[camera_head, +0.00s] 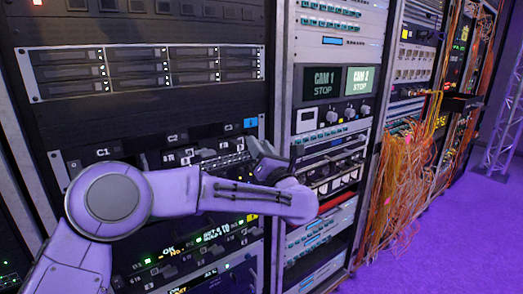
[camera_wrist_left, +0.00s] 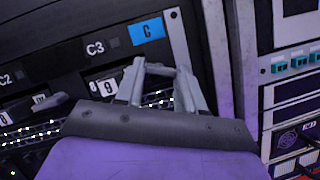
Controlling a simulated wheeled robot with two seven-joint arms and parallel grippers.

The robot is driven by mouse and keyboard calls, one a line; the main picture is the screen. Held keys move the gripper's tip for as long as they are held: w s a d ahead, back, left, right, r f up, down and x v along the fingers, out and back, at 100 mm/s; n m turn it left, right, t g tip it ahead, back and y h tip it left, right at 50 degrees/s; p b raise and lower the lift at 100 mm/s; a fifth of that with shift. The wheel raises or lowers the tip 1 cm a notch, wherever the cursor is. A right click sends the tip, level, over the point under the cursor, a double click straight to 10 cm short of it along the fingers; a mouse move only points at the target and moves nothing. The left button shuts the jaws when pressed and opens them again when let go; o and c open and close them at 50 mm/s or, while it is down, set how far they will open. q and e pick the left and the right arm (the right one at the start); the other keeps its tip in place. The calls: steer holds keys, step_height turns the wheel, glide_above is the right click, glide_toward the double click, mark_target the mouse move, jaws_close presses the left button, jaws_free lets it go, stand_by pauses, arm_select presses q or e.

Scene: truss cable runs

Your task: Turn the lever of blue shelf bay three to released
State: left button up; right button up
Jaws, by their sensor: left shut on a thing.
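The blue-tagged shelf shows in the wrist view with a blue C tag (camera_wrist_left: 147,29) at its right end and a C3 label (camera_wrist_left: 95,48) beside it. The blue tag also shows in the head view (camera_head: 250,123). My left gripper (camera_wrist_left: 160,72) is at bay three, below and right of the C3 label, with its fingers against the shelf front. It is shut on what I take to be the bay three lever, which is mostly hidden by the fingers; its angle cannot be told. In the head view my left gripper (camera_head: 262,152) reaches the shelf's right end. My right gripper is out of view.
Bays C1 (camera_head: 102,152) and C2 (camera_head: 172,137) lie to the left on the same shelf. A rack post (camera_wrist_left: 215,50) stands close right of the gripper. Orange cables (camera_head: 400,180) hang from the racks farther right. The purple floor (camera_head: 450,235) is clear there.

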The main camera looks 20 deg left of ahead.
arm_select(q)
steer(key=shift+s+a+r+m+g+h+p, duration=0.15)
steer(key=shift+m+h+p, duration=0.85)
steer(key=shift+m+p, duration=1.1)
steer(key=shift+d+r+m+g+h+p, duration=0.15)
steer(key=shift+m+h+p, duration=0.95)
steer(key=shift+m, duration=1.85)
steer(key=shift+s+a+r+m+h+p, duration=0.15)
steer(key=shift+m+h+p, duration=0.75)
steer(key=shift+m+p, duration=1.25)
steer(key=shift+m+b, duration=0.4)
steer(key=shift+f, duration=0.1)
steer(key=o, duration=1)
steer(key=shift+o, duration=0.2)
